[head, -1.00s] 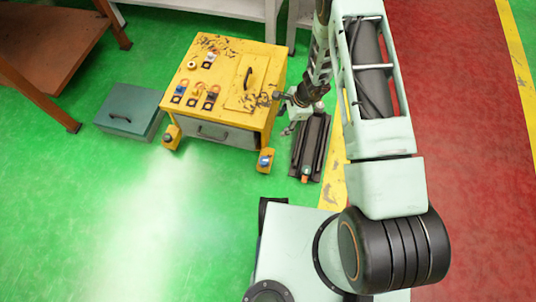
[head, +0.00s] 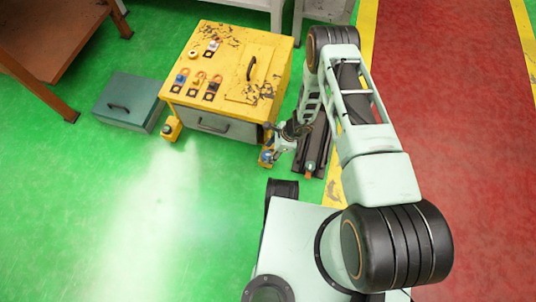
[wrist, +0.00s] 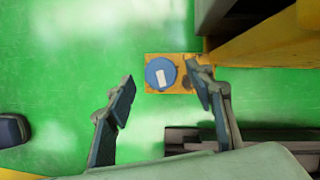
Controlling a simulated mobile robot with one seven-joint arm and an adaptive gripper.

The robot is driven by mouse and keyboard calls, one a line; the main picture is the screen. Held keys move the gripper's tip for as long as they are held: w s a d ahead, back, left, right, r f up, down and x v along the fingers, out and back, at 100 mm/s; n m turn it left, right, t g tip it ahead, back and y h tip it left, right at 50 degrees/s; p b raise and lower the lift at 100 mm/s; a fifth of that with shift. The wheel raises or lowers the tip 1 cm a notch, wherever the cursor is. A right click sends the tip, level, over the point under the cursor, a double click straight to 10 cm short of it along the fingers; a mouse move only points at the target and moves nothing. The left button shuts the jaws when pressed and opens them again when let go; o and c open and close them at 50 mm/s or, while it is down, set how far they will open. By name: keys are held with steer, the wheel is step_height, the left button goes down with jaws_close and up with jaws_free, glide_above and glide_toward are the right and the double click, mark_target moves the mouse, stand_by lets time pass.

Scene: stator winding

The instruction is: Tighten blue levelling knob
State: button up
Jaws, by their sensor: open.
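The blue levelling knob (wrist: 160,73) is a round disc with a white mark, on a yellow foot bracket (wrist: 184,74) low beside the yellow cabinet. In the head view, the cabinet (head: 229,60) has its front right foot (head: 264,161) partly covered by my gripper (head: 277,150). In the wrist view, my gripper (wrist: 161,77) is open, with one finger on each side of the knob in the picture. The right fingertip overlaps the bracket's right part. No contact shows, and I cannot tell the height between the fingertips and the knob.
The cabinet's yellow side (wrist: 275,42) is close at the right of the wrist view. A black ribbed rail unit (head: 314,150) lies on the floor right of the foot. A teal box (head: 128,99) stands left of the cabinet. The green floor in front is clear.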

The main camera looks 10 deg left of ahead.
steer(key=shift+x, duration=0.9)
steer(key=shift+c, duration=0.3)
steer(key=c, duration=1.1)
steer(key=shift+r+m+p, duration=0.25)
steer(key=shift+m+p, duration=0.35)
steer(key=shift+p, duration=0.4)
steer(key=shift+m+t+p, duration=0.3)
steer(key=shift+p, duration=0.35)
steer(key=shift+f, duration=0.25)
steer(key=o, duration=1.2)
steer(key=shift+c, duration=0.2)
